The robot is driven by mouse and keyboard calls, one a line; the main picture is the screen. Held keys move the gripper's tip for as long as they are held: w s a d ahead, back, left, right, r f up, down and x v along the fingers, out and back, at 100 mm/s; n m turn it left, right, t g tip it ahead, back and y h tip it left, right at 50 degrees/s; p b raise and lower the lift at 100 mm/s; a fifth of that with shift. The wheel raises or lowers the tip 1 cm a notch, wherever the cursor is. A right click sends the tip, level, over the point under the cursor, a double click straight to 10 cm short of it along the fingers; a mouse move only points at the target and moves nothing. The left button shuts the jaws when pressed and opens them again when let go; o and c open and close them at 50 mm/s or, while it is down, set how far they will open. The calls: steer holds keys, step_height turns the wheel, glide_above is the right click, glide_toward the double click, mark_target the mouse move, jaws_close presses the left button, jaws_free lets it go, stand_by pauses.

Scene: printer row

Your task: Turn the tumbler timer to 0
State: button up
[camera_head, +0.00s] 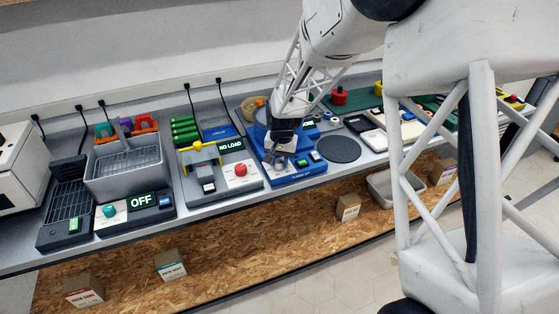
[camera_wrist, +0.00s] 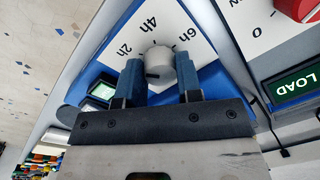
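The tumbler timer is a blue unit (camera_head: 297,181) with a white dial plate, in the middle of the bench in the head view. In the wrist view its round grey knob (camera_wrist: 161,62) stands on the white dial plate (camera_wrist: 203,50), marked 2h, 4h and 6h. A dark mark low on the knob faces left, below the 2h mark. No 0 mark shows on this dial; part of it is hidden by my fingers. My gripper (camera_wrist: 158,58) has one blue finger on each side of the knob, with a narrow gap seeming to show at the left. The head view shows it (camera_head: 282,133) over the unit.
Left of the timer stands a unit with a red knob (camera_head: 241,170) and a NO LOAD display (camera_head: 231,146). A dark round pad (camera_head: 339,149) lies to the right. Further left are a grey basket (camera_head: 126,168) and an OFF display (camera_head: 142,200). The bench is crowded.

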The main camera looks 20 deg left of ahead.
steer(key=c, duration=0.4)
steer(key=shift+n, duration=0.4)
steer(key=n, duration=1.1)
steer(key=shift+g+h, duration=0.3)
steer(key=o, duration=1)
steer(key=shift+c, duration=0.2)
